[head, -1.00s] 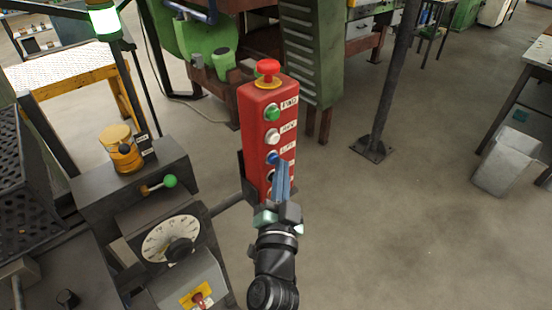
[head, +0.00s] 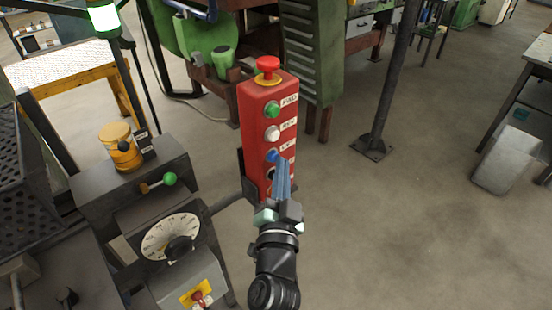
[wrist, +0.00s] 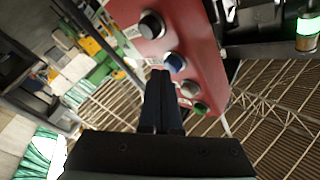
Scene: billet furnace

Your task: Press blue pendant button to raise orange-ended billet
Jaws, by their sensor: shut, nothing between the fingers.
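The red pendant (head: 267,105) stands upright with a column of buttons on its face. The blue button (head: 272,156) is below the white one, beside a label that seems to read LIFT; it also shows in the wrist view (wrist: 174,63). My gripper (head: 281,162) is shut and empty, its blue-grey fingers pointing up at the pendant face just below and right of the blue button. In the wrist view the fingertips (wrist: 160,74) are close beside the blue button; I cannot tell whether they touch it. The orange-ended billet is not visible.
The pendant also has a red mushroom button (head: 267,65), a green button (head: 272,110), a white button (head: 272,133) and a black button (wrist: 151,25). A grey console with a dial (head: 171,239) stands to the left. The floor to the right is clear up to a dark post (head: 385,90).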

